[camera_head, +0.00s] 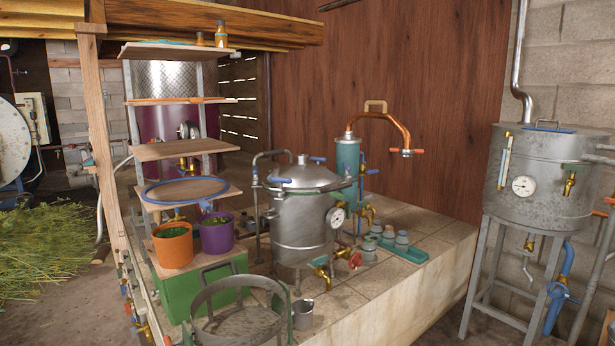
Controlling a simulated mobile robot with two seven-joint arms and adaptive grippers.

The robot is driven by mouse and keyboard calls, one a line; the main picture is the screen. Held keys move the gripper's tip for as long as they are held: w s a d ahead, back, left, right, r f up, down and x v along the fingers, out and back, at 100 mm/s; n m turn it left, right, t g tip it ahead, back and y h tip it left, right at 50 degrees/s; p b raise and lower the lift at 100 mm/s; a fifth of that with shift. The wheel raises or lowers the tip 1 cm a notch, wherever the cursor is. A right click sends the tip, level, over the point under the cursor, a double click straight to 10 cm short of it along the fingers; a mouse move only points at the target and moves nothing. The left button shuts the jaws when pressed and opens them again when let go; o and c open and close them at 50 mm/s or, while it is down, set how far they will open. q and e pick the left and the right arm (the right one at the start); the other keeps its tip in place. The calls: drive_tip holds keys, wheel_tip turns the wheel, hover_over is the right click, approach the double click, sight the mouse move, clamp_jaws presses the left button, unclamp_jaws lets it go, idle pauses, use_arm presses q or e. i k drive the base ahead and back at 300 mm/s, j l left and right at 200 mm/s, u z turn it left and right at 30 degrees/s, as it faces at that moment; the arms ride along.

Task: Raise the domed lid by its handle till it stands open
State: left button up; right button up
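The domed lid (304,176) is a grey metal dome with a short knob-like stub on top. It lies closed on the round grey still pot (300,222), which stands on the tiled platform. A blue grip (279,180) shows at the lid's front left edge, and another blue piece (318,159) shows at its back right. I cannot tell which of these is the lid's handle. The pot has a round gauge (337,217) on its right side. Neither of my grippers is in view.
A wooden shelf rack (180,150) stands left of the pot, with orange (173,246) and purple (217,233) buckets of herbs below. A metal basket (240,320) is in front. A teal column (347,160) with a copper pipe stands behind. A grey tank (540,180) stands right.

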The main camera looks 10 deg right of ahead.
sight(306, 177)
drive_tip(key=i+l+u, duration=0.15)
drive_tip(key=l, duration=0.3)
drive_tip(key=i+l+u, duration=0.1)
drive_tip(key=l, duration=0.4)
drive_tip(key=i+l+u, duration=0.15)
drive_tip(key=l, duration=0.35)
drive_tip(key=i+l+u, duration=0.15)
drive_tip(key=l, duration=0.35)
drive_tip(key=i+l+u, duration=0.15)
drive_tip(key=l, duration=0.35)
